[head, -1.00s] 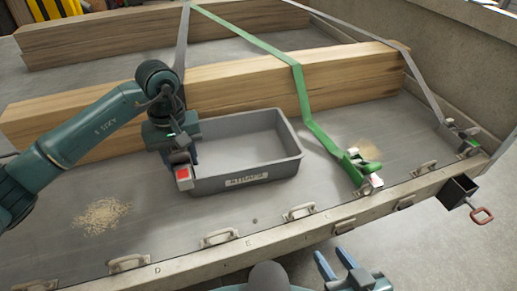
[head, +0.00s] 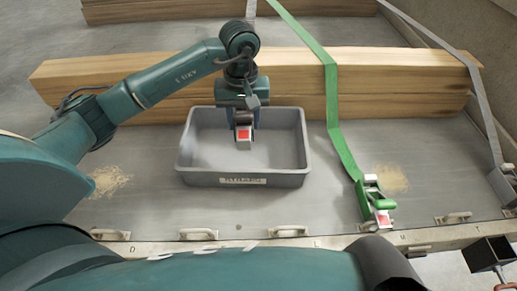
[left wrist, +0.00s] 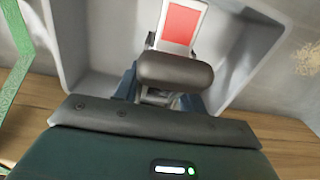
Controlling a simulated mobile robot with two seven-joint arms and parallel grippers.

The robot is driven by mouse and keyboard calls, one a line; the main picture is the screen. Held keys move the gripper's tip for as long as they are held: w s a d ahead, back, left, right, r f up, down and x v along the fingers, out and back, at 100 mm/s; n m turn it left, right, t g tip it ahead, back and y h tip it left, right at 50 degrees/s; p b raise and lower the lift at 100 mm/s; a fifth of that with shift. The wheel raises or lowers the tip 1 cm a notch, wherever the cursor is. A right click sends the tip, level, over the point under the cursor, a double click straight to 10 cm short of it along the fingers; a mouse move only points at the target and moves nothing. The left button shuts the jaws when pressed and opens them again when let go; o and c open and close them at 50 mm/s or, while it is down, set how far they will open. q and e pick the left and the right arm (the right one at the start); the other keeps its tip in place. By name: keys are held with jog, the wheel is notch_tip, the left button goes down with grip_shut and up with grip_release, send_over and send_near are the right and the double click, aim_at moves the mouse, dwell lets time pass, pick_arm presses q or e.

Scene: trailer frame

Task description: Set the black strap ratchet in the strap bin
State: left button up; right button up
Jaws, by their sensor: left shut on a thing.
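My left gripper (head: 243,121) is shut on the black strap ratchet (head: 243,134), a metal piece with a red patch and a dark handle. It hangs over the inside of the grey strap bin (head: 242,181), near its middle. In the left wrist view the ratchet's dark handle (left wrist: 176,70) lies across the blue fingers, with bin walls (left wrist: 85,45) around it. I cannot tell how far the ratchet is above the bin floor. The bin looks otherwise empty. My right gripper is not in view.
Timber beams (head: 150,92) lie just behind the bin. A green strap (head: 340,145) runs over them to a green ratchet (head: 376,203) right of the bin. A grey strap (head: 470,85) is farther right. Sawdust (head: 110,180) lies left. Metal handles (head: 197,233) line the front rail.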

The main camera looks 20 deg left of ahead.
pick_arm(q)
send_over(246, 156)
notch_tip(246, 156, down, 6)
jog(key=shift+s+r, duration=0.1)
jog(key=shift+r, duration=0.1)
notch_tip(246, 156, down, 4)
jog(key=shift+r, duration=0.25)
jog(key=shift+f, duration=0.35)
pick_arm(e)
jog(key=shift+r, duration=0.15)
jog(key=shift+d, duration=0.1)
pick_arm(q)
jog(key=shift+f+b, duration=0.2)
jog(key=shift+b, duration=0.2)
jog(key=o, duration=1.2)
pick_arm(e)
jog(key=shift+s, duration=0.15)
